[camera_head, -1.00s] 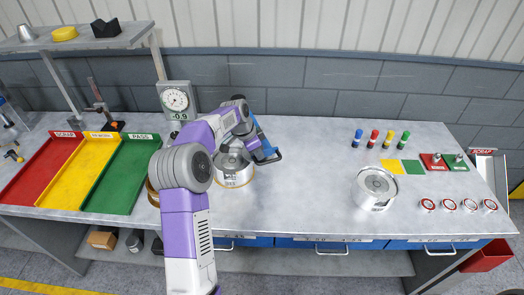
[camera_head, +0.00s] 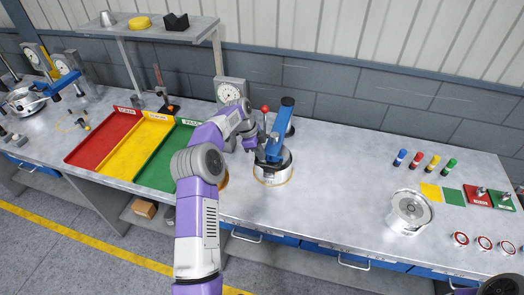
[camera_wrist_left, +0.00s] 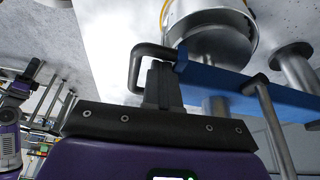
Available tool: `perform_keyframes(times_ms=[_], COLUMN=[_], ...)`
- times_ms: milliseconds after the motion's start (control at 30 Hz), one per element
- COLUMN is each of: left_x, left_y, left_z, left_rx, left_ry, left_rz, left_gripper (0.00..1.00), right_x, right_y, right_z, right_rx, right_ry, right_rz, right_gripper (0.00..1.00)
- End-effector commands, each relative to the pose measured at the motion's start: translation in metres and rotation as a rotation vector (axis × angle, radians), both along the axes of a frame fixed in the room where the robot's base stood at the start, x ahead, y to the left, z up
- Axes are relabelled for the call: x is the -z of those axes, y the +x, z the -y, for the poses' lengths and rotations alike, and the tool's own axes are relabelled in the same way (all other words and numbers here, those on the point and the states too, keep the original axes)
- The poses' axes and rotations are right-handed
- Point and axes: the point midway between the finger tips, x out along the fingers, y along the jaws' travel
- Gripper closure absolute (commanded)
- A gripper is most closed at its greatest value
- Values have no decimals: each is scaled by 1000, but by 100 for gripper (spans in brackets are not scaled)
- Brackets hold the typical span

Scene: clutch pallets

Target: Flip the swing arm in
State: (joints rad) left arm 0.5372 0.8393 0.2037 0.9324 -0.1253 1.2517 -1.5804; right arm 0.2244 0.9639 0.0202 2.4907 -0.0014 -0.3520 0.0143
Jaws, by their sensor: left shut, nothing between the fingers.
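The blue swing arm (camera_head: 278,132) stands on its post at the back of the bench and reaches forward over a silver round clutch part (camera_head: 272,170). In the left wrist view the blue arm (camera_wrist_left: 255,93) crosses at the right, with a black loop handle (camera_wrist_left: 138,65) at its end. My left gripper (camera_head: 254,147) is at the front end of the arm. In the wrist view its fingers (camera_wrist_left: 162,82) are shut and empty, right by the loop handle; I cannot tell whether they touch it.
A dial gauge (camera_head: 229,92) and a red ball knob (camera_head: 265,108) stand close behind my left gripper. Red (camera_head: 103,137), yellow (camera_head: 135,146) and green (camera_head: 168,158) trays lie to the left. Another clutch part (camera_head: 409,211) sits right; bench between is clear.

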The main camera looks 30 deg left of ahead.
Motion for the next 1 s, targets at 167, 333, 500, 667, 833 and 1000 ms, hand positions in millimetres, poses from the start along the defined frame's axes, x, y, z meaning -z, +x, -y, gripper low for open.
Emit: perform_keyframes(times_ms=[167, 333, 500, 667, 833, 1000], left_x=[1, 1, 0, -19, -48, -67], left_y=[-4, -6, -7, -9, -10, -11], left_z=[-13, -17, -21, -27, -28, -29], left_rx=[-6, -12, -18, -19, -10, -3], left_ry=[1, 6, 11, 13, 4, -3], left_rz=[1, 1, 0, 4, 6, 5], left_gripper=[100, 100, 100, 100, 100, 100], right_x=[-1, -1, -1, 0, -1, -3], right_y=[0, 0, 0, 0, 0, 0], right_z=[0, 0, 0, 0, 0, 0], right_rx=[1, 1, 1, 1, 0, 1], right_ry=[-1, -1, -1, 0, 0, 0], right_rz=[-1, -1, -1, -1, -1, -1], right_gripper=[100, 100, 100, 100, 100, 100])
